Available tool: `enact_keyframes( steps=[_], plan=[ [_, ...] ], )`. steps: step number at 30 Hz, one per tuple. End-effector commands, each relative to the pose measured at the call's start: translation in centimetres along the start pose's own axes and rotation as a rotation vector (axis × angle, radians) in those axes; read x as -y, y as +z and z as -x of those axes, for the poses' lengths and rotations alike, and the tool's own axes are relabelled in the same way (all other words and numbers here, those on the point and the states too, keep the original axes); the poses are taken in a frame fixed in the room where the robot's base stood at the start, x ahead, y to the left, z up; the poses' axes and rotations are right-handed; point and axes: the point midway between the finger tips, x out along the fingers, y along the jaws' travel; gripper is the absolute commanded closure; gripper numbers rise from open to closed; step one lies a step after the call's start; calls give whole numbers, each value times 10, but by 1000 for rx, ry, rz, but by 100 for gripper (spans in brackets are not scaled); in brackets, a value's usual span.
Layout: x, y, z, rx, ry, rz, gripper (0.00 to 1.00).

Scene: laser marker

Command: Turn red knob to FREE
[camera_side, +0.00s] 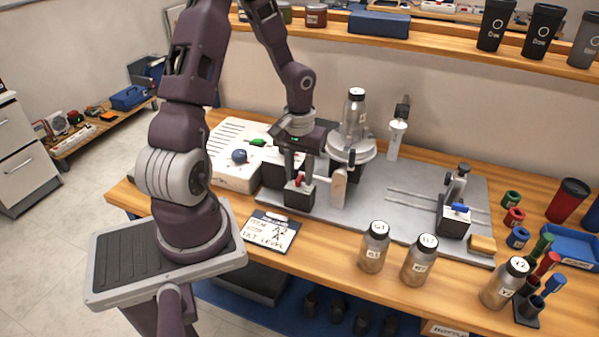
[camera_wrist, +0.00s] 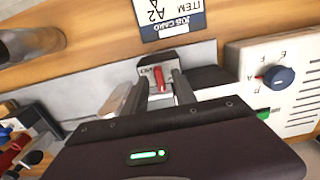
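The red knob (camera_side: 300,181) is on a small dark block with a pale top plate, at the left end of the grey fixture base. In the wrist view the red knob (camera_wrist: 160,79) is an upright red lever on a plate with lettering too small to read. My gripper (camera_side: 298,174) points down over the block. In the wrist view its two fingers (camera_wrist: 160,74) stand apart, one on each side of the knob, with gaps between. The gripper is open and holds nothing. I cannot tell which setting the knob is on.
A white control box (camera_side: 228,172) with a blue knob (camera_wrist: 279,77) and green button is beside the fixture. A bottle (camera_side: 355,112) stands on the round holder to the right. A job card (camera_side: 270,231) lies in front; several labelled bottles (camera_side: 374,247) stand at front right.

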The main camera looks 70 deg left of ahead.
Motion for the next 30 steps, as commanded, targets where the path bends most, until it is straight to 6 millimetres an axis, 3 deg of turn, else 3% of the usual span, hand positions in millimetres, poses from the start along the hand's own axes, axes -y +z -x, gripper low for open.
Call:
enact_keyframes(
  steps=[2,7,20,30],
  plan=[
    [0,0,0,0,0,0,69],
    [0,0,0,0,0,0,100],
    [0,0,1,0,-1,-41,100],
    [0,0,1,-1,-1,-285,100]
  ],
)
